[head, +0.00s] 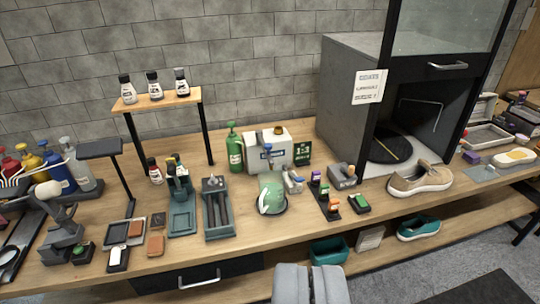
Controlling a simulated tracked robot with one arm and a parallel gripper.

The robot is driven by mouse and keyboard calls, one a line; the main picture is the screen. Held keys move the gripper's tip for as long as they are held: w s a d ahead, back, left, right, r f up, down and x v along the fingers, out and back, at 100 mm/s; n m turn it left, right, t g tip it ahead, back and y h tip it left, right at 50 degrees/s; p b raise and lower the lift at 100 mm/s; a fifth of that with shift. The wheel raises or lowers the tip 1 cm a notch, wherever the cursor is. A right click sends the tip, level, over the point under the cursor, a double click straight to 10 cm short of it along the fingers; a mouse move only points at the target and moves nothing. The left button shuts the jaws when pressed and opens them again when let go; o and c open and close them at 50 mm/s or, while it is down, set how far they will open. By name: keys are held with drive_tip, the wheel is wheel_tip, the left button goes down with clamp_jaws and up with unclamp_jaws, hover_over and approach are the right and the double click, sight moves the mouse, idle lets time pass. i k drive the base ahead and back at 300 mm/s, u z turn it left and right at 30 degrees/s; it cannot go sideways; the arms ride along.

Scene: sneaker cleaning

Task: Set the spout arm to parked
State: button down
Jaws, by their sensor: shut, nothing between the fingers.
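My gripper (308,284) shows at the bottom middle as two grey blocks close together. It is shut and empty, in front of the bench's front edge. A white dispenser-like box (281,150) with a brown knob on top stands at the back middle of the bench. A small pale fitting (293,181) stands in front of it, beside a green jar (271,186) on a dark round base. The spout arm cannot be made out for certain, nor its position. My gripper is well apart from all of these.
A wooden bench (130,276) holds a green bottle (234,150), trays, brushes and bottles on the left. A dark cabinet (345,95) with a turntable and a beige sneaker (420,178) are on the right. A teal sneaker (419,228) is on the lower shelf.

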sight(267, 147)
drive_tip(key=z, duration=0.45)
drive_tip(key=k, duration=1.1)
drive_tip(key=z, duration=0.2)
drive_tip(key=i, duration=2.05)
drive_tip(key=u, duration=0.6)
drive_tip(key=i, duration=0.55)
drive_tip(key=u, duration=0.15)
